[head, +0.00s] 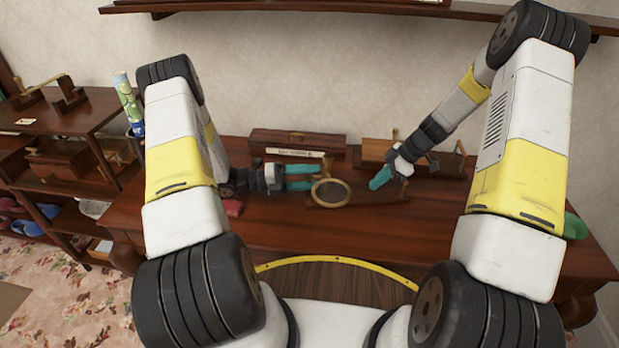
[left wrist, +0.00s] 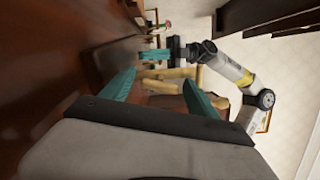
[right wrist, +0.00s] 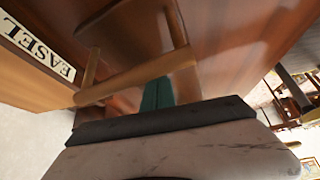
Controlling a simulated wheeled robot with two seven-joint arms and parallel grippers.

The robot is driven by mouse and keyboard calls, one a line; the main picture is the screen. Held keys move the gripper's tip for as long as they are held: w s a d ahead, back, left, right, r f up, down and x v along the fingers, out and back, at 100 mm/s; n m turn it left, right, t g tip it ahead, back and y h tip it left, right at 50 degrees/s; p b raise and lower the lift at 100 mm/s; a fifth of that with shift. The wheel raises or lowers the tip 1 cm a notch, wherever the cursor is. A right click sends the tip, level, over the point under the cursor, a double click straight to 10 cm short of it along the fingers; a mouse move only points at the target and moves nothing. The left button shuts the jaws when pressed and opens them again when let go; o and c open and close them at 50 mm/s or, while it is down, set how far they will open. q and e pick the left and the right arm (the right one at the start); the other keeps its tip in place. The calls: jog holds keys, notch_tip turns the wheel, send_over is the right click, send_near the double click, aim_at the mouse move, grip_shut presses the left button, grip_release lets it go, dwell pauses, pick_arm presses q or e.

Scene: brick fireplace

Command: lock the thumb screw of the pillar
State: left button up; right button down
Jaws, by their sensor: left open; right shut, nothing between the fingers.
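A wooden stand with a pale round hoop (head: 345,185) and a long base (head: 380,199) is on the desk. I cannot make out which part is the pillar's thumb screw. My left gripper (head: 300,177) is open, its teal fingers pointing right at the hoop's left edge. In the left wrist view a pale wooden part (left wrist: 168,75) shows beyond and between the fingers. My right gripper (head: 378,180) is shut and empty, low over the stand's right part. In the right wrist view its fingers (right wrist: 157,92) are beside a wooden bar (right wrist: 135,77) and a post (right wrist: 176,25); contact is unclear.
The dark wooden desk (head: 290,232) has free room in front. A long dark box (head: 270,140) and a lighter box (head: 377,152) stand at the back; the right wrist view shows an EASEL label (right wrist: 35,48). A red item (head: 233,208) lies front left. A shelf (head: 260,7) hangs above.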

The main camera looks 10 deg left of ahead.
pick_arm(q)
jog(key=c, duration=1.4)
pick_arm(e)
jog(key=shift+s+f, duration=0.2)
jog(key=shift+f, duration=0.05)
pick_arm(q)
jog(key=shift+o, duration=0.2)
jog(key=m, duration=0.3)
jog(key=shift+m, duration=0.4)
jog(key=m, duration=0.3)
jog(key=shift+m, duration=0.3)
jog(key=m, duration=0.3)
jog(key=shift+m, duration=0.3)
pick_arm(e)
jog(key=shift+d, duration=0.1)
pick_arm(q)
jog(key=shift+m, duration=1.8)
